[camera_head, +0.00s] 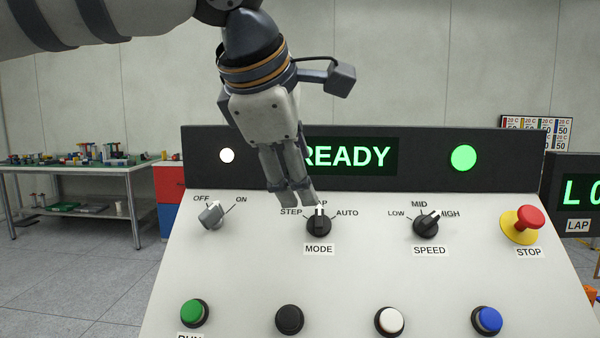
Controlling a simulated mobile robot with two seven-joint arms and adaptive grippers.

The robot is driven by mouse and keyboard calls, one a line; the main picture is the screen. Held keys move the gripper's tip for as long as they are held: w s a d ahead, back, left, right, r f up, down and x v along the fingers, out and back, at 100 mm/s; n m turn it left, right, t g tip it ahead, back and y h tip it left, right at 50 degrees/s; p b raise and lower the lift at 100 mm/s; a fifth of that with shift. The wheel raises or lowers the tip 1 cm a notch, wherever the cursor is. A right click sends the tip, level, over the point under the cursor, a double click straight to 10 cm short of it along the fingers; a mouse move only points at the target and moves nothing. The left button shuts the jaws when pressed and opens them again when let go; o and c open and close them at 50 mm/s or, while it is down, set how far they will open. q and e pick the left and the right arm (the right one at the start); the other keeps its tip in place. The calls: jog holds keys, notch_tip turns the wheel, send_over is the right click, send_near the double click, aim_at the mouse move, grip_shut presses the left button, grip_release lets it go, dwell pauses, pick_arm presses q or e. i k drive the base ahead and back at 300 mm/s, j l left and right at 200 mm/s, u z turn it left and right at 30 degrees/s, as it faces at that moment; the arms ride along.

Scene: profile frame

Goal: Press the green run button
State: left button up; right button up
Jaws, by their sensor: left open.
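The green run button (194,313) sits at the lower left of the sloped control panel (255,265), in a dark collar. Its label below is cut off by the picture's bottom edge. My left gripper (298,202) reaches down from the top, its fingers close together just above the black MODE knob (319,225). I cannot tell whether the fingertips touch the knob. The gripper holds nothing that I can see, and it is above and to the right of the green button. My right gripper is not in view.
The bottom row also has a black button (289,319), a white button (390,320) and a blue button (488,320). Above are an OFF/ON switch (213,214), a SPEED knob (426,226) and a red STOP button (529,218). The display (350,156) reads READY.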

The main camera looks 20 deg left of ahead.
aim_at(192, 311)
jog(key=k, duration=1)
